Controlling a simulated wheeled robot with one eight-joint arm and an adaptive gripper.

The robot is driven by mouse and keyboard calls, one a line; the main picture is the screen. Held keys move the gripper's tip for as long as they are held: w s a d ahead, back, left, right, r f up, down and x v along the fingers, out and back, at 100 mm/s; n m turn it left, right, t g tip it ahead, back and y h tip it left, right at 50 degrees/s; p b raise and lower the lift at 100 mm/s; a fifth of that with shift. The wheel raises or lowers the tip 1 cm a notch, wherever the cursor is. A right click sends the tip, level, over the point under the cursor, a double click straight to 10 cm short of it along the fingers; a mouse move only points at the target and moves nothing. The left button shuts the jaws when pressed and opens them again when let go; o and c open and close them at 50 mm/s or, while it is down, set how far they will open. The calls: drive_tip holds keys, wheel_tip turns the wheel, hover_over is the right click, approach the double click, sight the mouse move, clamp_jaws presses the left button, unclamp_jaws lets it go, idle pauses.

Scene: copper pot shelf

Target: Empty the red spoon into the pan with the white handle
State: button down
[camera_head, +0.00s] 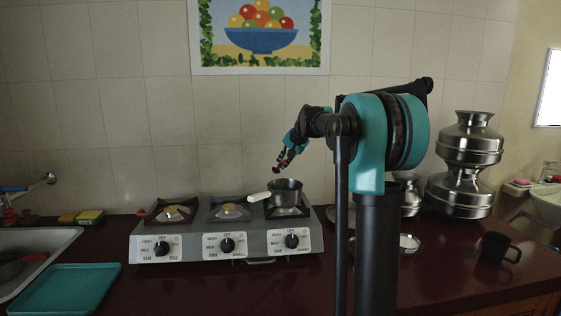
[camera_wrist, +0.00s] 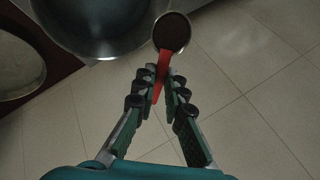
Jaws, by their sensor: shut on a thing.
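The pan with the white handle (camera_head: 286,191) stands on the right burner in the head view, its white handle pointing left. My gripper (camera_head: 283,164) is above the pan in that view. In the wrist view my gripper (camera_wrist: 163,82) is shut on the red handle of the spoon (camera_wrist: 159,74). The spoon's round bowl lies beyond the fingertips, and its inside looks dark brown; I cannot tell how full it is. A large grey round vessel (camera_wrist: 92,42), seemingly the pan, shows at the upper left of the wrist view, beside the spoon's bowl.
The stove (camera_head: 228,243) has two bare burners left of the pan. Steel pots (camera_head: 461,190) stand at the right, with a shallow dish (camera_head: 409,243) and a black mug (camera_head: 496,248) nearby. A teal tray (camera_head: 66,289) lies by the sink. The tiled wall rises behind the stove.

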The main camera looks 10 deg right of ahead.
drive_tip(key=d+m+t+y, duration=0.1)
drive_tip(key=t+y, duration=0.1)
drive_tip(key=y, duration=0.1)
drive_tip(key=s+d+f+m+t+y, duration=0.1)
drive_tip(key=t+y, duration=0.2)
drive_tip(key=f+m+t+y, duration=0.1)
drive_tip(key=m+t+y, duration=0.1)
drive_tip(key=y, duration=0.1)
drive_tip(key=shift+s+d+f+t, duration=0.1)
drive_tip(key=shift+s+d+t, duration=0.05)
drive_tip(key=shift+d+t, duration=0.25)
idle(1.4)
